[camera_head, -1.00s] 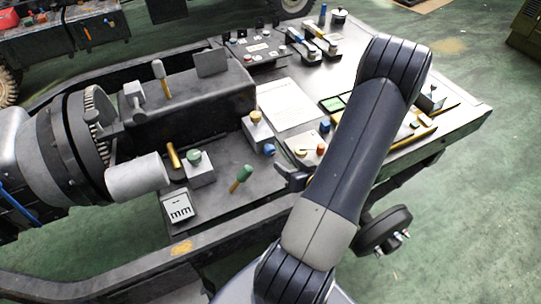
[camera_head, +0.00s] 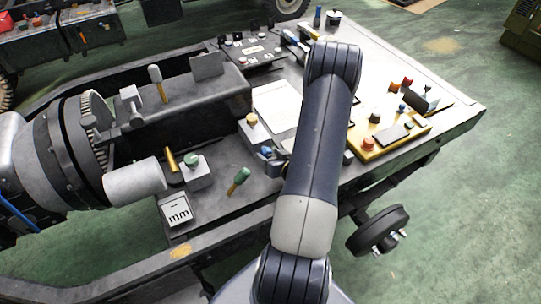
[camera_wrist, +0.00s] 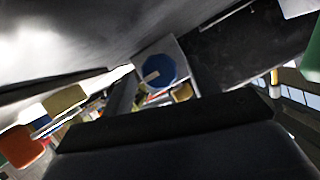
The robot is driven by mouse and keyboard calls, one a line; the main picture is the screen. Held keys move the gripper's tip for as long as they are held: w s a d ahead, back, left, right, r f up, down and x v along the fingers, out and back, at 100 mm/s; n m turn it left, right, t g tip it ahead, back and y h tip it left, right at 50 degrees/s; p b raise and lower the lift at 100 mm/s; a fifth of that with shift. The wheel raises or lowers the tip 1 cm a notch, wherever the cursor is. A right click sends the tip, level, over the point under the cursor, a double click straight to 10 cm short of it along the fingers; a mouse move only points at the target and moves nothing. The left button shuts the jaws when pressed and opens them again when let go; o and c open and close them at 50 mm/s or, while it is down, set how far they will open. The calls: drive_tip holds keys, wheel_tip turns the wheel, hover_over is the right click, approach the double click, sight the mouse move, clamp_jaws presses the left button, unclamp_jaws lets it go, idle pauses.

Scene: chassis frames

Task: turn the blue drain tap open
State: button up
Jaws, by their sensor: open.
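The blue drain tap (camera_head: 265,151) shows in the head view as a small blue knob low on the near side of a grey block, left of my arm. In the wrist view it is a blue many-sided knob (camera_wrist: 158,73) with a pale bar mark, on a light grey face. My gripper (camera_wrist: 163,88) is open, and its dark fingers stand on either side of the knob in that view. Whether they touch it I cannot tell. In the head view my forearm hides most of the gripper; a dark part of it shows next to the tap.
A yellow knob (camera_head: 251,120) tops the block above the tap. A green-handled lever (camera_head: 239,177) and a green knob (camera_head: 193,160) stand to the left. A white sheet (camera_head: 278,107) lies behind. A yellow tray (camera_head: 377,151) with coloured knobs lies right of my arm.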

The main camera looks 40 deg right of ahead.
drive_tip(key=shift+c, duration=0.3)
drive_tip(key=c, duration=0.9)
drive_tip(key=shift+c, duration=0.2)
